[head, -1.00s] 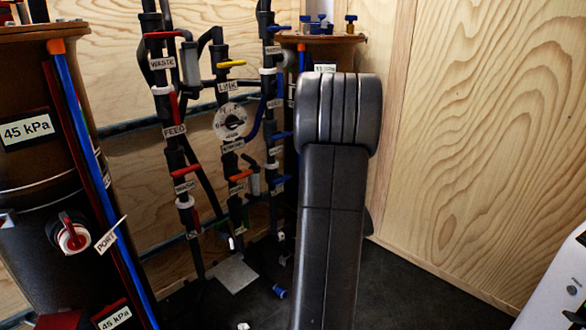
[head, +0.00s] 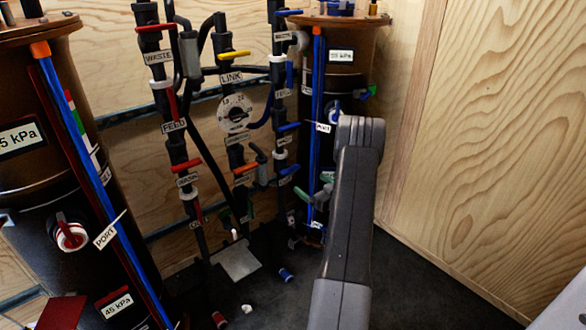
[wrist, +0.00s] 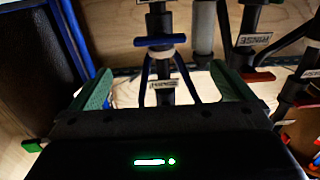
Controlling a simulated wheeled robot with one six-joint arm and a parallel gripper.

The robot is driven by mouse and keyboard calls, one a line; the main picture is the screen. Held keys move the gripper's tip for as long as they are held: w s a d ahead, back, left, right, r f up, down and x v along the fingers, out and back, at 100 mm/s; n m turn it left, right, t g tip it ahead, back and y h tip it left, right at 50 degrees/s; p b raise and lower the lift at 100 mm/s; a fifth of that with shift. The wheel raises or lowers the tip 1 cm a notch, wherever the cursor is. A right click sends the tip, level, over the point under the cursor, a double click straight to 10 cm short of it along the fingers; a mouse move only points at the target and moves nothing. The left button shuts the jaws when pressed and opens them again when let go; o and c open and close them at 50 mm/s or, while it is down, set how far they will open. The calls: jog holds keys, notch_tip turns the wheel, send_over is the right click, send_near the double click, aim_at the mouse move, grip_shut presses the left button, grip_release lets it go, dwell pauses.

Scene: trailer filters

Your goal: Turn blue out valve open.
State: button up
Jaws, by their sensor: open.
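Several blue valve handles sit on the right-hand black pipe in the head view, among them an upper one (head: 289,12), a middle one (head: 288,127) and a lower one (head: 290,170). I cannot read which label says OUT. In the wrist view a blue handle (wrist: 160,41) lies crosswise on a pipe, beyond and between my fingertips. A white label (wrist: 161,86) near it appears upside down. My gripper (wrist: 160,70) is open, its two green fingers apart with nothing held. In the head view green finger parts show near the lower pipes, partly hidden by my arm.
Red handles (head: 157,27) and a yellow handle (head: 234,54) sit on neighbouring pipes. A brown-topped tank (head: 345,20) stands behind my arm, and another tank (head: 25,80) stands at left. Dark floor (head: 420,280) is open at right.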

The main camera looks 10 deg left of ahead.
aim_at(292, 171)
jog(key=b+x, duration=0.1)
jog(key=x, duration=1.1)
jog(key=shift+w+a, duration=0.2)
jog(key=c, duration=0.9)
jog(key=shift+c, duration=0.2)
